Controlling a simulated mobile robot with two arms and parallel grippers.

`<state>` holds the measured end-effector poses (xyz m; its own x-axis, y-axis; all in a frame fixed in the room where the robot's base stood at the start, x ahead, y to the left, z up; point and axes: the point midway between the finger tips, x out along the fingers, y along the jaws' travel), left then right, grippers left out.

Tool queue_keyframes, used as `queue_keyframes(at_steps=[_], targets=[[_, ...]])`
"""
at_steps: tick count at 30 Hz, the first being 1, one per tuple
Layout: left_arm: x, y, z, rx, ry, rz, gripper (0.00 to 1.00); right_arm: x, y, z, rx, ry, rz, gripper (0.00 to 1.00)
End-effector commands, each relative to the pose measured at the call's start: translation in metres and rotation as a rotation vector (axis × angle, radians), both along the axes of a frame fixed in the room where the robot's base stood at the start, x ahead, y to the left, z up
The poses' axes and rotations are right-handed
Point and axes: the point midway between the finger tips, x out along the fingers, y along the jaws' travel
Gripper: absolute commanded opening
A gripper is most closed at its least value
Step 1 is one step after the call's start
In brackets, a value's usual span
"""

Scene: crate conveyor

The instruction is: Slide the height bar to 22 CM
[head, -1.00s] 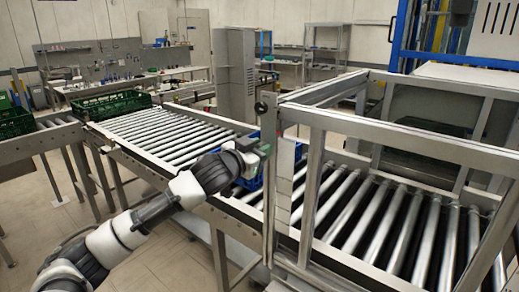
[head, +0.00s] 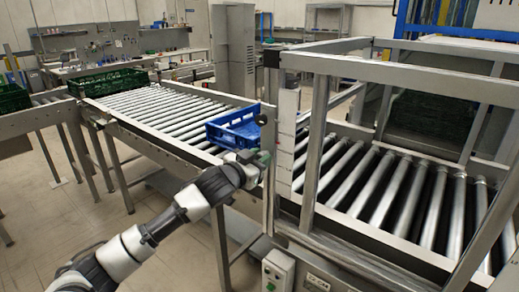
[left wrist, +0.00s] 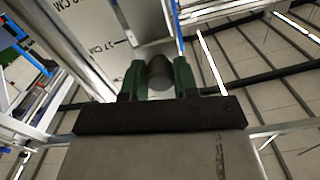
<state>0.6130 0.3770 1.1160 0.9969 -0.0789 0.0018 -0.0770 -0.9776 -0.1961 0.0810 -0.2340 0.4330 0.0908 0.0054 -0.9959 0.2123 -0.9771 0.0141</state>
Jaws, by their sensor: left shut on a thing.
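A grey post (head: 269,95) stands at the near left corner of the metal frame. A pale scale plate (head: 288,125) is beside it. A black round knob (head: 262,119) shows at the post, just above my left gripper (head: 264,158). In the left wrist view, the green fingers of my left gripper (left wrist: 158,82) are shut on a dark rounded handle (left wrist: 159,68), probably the height bar's. The pointer and exact reading cannot be made out. My right gripper is not in view.
A blue crate (head: 222,134) sits on the roller conveyor (head: 165,112) behind my gripper. Green crates (head: 112,79) are at the far left. More rollers (head: 365,195) run inside the frame. A control box (head: 278,272) hangs below the frame.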

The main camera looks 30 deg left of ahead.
Motion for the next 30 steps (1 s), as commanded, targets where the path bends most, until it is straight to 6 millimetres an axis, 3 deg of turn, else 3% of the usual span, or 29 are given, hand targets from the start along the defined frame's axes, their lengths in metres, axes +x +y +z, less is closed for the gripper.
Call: queue_keyframes(at_steps=[1,4,17,18,22,30], targets=[[0.000,-0.001,-0.013,-0.003,0.009,0.000,0.00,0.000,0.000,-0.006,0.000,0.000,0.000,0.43],[0.000,0.000,-0.021,-0.002,0.008,0.001,0.00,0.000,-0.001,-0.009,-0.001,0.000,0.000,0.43],[0.000,0.000,-0.023,0.000,0.008,0.002,0.00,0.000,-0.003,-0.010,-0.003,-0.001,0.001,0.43],[0.000,0.000,-0.023,0.000,0.008,0.002,0.32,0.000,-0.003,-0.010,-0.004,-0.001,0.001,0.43],[0.000,0.000,-0.023,-0.001,0.006,0.001,0.52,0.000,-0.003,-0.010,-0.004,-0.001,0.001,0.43],[0.000,0.000,-0.021,-0.001,0.003,0.001,0.55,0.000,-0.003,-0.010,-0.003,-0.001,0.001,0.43]])
